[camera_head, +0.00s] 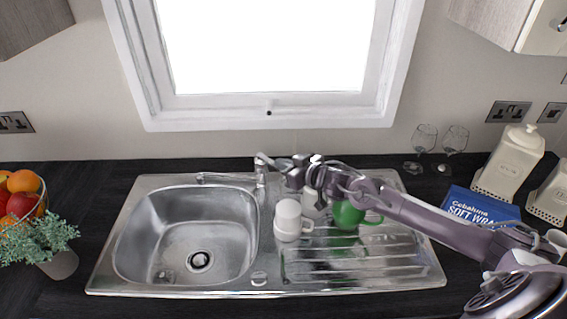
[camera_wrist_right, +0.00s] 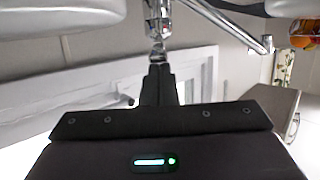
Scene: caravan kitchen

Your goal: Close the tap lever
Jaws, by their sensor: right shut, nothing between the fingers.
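The chrome tap (camera_head: 261,181) stands at the back edge of the sink, between basin and drainer, with its spout (camera_head: 222,178) pointing left over the basin. Its lever (camera_head: 263,158) is at the top, partly hidden by my right gripper (camera_head: 275,163). The right gripper reaches in from the right, at lever height, with its tips at or very close to the lever; contact cannot be told. In the right wrist view, the shut black fingers (camera_wrist_right: 158,68) point at the chrome tap (camera_wrist_right: 160,18), with nothing held. My left gripper is out of view.
White cups (camera_head: 288,220) and a green mug (camera_head: 347,216) stand on the drainer (camera_head: 400,262) below my right arm. The steel basin (camera_head: 190,235) is empty. Wine glasses (camera_head: 424,140), a blue box (camera_head: 480,207) and white canisters (camera_head: 510,160) are at right; a plant (camera_head: 40,240) and fruit at left.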

